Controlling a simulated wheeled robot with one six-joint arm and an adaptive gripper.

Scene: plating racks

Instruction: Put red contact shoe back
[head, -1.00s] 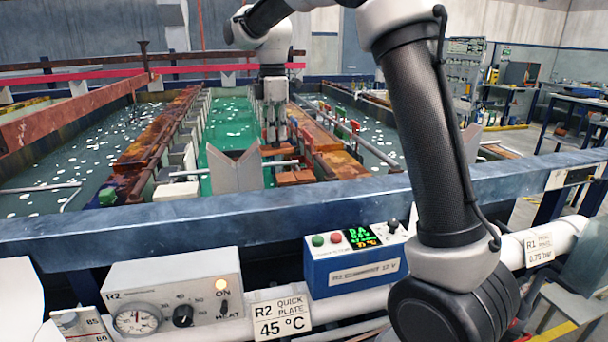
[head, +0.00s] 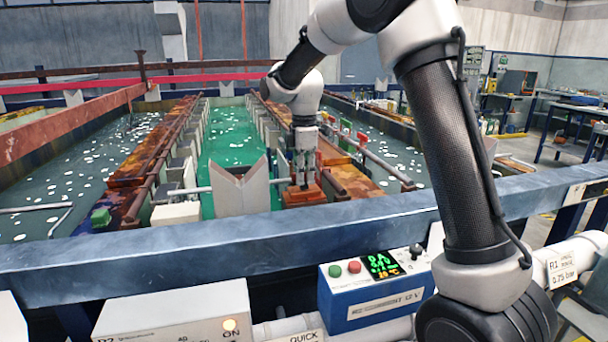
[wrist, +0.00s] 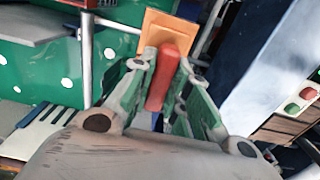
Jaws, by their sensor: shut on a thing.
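The red contact shoe has a red handle (wrist: 163,75) and a flat orange base (wrist: 168,26) in the wrist view. My gripper (wrist: 162,88) is shut on the handle, with one finger on each side. In the head view my gripper (head: 303,182) points down at the near end of the tank, right of the V-shaped grey support. An orange-red block (head: 303,196) shows directly under its fingertips. The handle is mostly hidden by the fingers there. I cannot tell whether the base rests on something.
The green bath (head: 232,140) lies left of my gripper. The grey V-shaped support (head: 242,190) stands close on the left. A blue tank rim (head: 220,240) runs across the front. A rusty rail with red and green pieces (head: 362,140) is at right. A blue control box (head: 375,290) sits in front.

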